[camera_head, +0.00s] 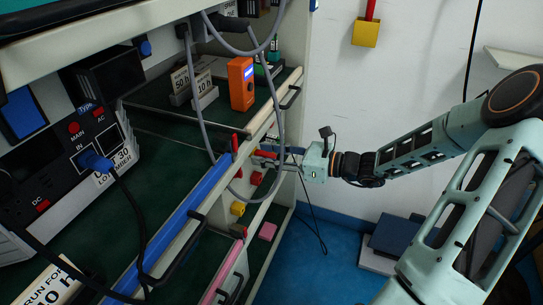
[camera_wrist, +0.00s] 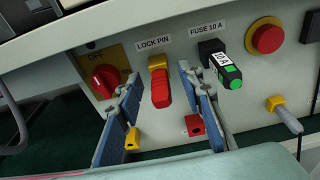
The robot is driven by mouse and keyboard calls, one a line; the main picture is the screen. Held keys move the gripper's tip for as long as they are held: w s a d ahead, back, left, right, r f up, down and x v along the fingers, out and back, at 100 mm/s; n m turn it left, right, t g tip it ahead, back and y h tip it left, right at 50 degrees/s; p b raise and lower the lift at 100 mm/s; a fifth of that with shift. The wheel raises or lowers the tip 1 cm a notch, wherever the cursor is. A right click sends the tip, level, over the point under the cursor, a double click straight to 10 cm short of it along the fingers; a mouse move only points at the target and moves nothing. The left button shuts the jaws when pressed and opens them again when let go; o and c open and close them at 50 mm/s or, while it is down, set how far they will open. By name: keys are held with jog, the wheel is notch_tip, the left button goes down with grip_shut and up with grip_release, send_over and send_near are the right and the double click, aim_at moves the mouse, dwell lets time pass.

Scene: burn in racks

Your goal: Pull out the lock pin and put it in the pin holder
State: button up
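The lock pin (camera_wrist: 161,90) is a red handle in a yellow collar (camera_wrist: 157,62), under the LOCK PIN label on the light panel in the wrist view. My gripper (camera_wrist: 159,76) has its two blue-padded fingers apart, one on each side of the pin. A gap shows between the pin and each finger; I see no grip on it. In the head view my gripper (camera_head: 282,157) is at the rack's front panel, and the pin is hard to make out there. A yellow box (camera_head: 365,33) with a red bar above it is on the white wall; I cannot tell whether it is the pin holder.
Left of the pin is a red rotary switch (camera_wrist: 104,82). To the right are a black fuse holder with a green end (camera_wrist: 229,76), a red button (camera_wrist: 267,38) and a yellow-collared toggle (camera_wrist: 285,115). A grey cable (camera_head: 282,120) loops near my gripper.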

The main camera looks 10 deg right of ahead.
jog(key=shift+c, duration=0.7)
grip_shut()
jog(key=c, duration=0.6)
grip_release()
grip_shut()
jog(key=shift+p+v, duration=0.65)
jog(key=shift+v, duration=0.25)
jog(key=v, duration=0.1)
jog(key=p+v, duration=0.1)
jog(key=v, duration=0.1)
jog(key=shift+d+f+p, duration=0.1)
jog(key=shift+f+p, duration=0.2)
jog(key=shift+f, duration=0.05)
